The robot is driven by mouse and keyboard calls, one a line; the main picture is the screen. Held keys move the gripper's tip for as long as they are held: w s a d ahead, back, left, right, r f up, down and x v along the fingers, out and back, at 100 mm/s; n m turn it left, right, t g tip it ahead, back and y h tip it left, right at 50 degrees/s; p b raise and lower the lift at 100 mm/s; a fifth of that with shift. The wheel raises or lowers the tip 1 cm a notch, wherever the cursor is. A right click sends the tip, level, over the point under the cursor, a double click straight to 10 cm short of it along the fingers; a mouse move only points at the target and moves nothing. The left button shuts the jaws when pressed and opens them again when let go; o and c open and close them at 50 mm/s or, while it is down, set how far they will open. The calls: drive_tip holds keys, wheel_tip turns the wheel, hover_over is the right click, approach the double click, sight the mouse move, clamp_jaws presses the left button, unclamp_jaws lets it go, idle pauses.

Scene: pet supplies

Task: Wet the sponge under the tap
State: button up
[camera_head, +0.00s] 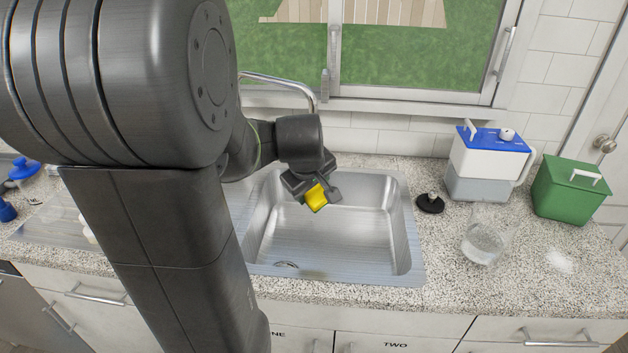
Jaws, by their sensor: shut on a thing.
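The yellow sponge (316,197) is between the jaws of my gripper (318,195), which is shut on it. Both are above the left part of the steel sink basin (350,229). The curved metal tap (284,81) rises behind my arm at the back of the sink. Its end comes down just behind my gripper's wrist. The tap's base and its mouth are hidden by my arm. I cannot tell whether water is running.
Right of the sink, a black stopper-like object (430,203), a clear pitcher (484,243), a white container with a blue lid (488,165) and a green box (569,189) stand on the speckled counter (447,270). Blue items (23,171) sit at far left. A window is behind.

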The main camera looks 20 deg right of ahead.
drive_tip(key=w+d+f+p, duration=0.1)
drive_tip(key=w+d+f, duration=0.1)
drive_tip(key=w+d, duration=0.5)
drive_tip(key=shift+w+d+f, duration=0.35)
drive_tip(key=shift+w, duration=1.7)
drive_tip(key=shift+s, duration=0.1)
drive_tip(key=s+a+b, duration=0.2)
drive_tip(key=s+a, duration=0.2)
drive_tip(key=s, duration=0.2)
drive_tip(key=shift+s+a, duration=0.2)
drive_tip(key=shift+a, duration=0.1)
idle(0.7)
drive_tip(key=shift+s+a+r+p, duration=0.4)
drive_tip(key=shift+s+a+r, duration=0.2)
drive_tip(key=shift+s+r, duration=0.3)
drive_tip(key=shift+s+a+r+p, duration=0.4)
drive_tip(key=shift+s+a+r, duration=0.2)
drive_tip(key=shift+s+r, duration=0.3)
drive_tip(key=shift+s+a+r, duration=0.2)
drive_tip(key=shift+s+r, duration=0.05)
